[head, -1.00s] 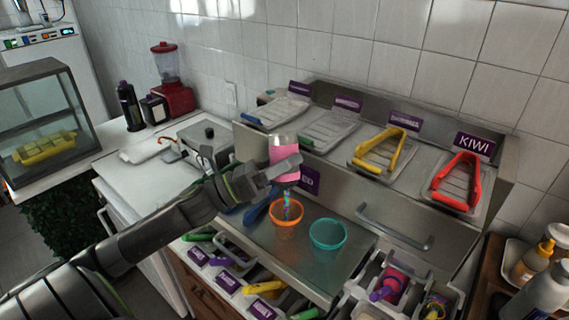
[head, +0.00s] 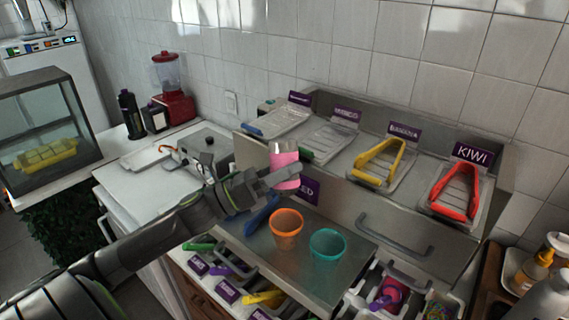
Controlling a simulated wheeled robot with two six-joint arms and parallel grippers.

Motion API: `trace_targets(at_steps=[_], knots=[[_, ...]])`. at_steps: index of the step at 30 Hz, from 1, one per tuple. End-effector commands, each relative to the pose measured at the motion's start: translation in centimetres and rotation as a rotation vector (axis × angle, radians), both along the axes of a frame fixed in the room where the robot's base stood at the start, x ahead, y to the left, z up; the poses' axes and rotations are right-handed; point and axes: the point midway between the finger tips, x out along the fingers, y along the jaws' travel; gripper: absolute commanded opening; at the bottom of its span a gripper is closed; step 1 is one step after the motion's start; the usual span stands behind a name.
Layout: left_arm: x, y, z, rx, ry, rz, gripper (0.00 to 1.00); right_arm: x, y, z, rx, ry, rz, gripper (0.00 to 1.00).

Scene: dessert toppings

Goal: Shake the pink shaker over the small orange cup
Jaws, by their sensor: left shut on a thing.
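The pink shaker (head: 285,164) is held in my left gripper (head: 287,178), which is shut on it. The shaker has a pale cap at its top end and a pink body, and it looks about upright. It is above and slightly behind the small orange cup (head: 286,229), clear of its rim. The orange cup stands on the steel counter (head: 262,247), with a teal cup (head: 327,246) just to its right. No sprinkles show in the air below the shaker. The cup's bottom inside cannot be made out. My right gripper is not in view.
A steel topping station behind holds trays with yellow tongs (head: 379,163) and red tongs (head: 455,190). A blue-handled tool (head: 262,213) lies left of the orange cup. Topping bins with a purple scoop (head: 388,292) sit along the front. Bottles (head: 538,262) stand at far right.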

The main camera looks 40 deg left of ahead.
Motion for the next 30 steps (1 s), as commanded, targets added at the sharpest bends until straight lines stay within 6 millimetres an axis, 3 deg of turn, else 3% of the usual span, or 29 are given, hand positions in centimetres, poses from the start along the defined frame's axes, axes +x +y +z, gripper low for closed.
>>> trace_targets(at_steps=[20,30], knots=[[0.0,0.0,5.0,0.000,0.000,0.000,0.23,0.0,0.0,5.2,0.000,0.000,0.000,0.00],[0.0,0.0,7.1,0.001,-0.002,-0.001,0.23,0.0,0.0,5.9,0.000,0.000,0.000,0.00]])
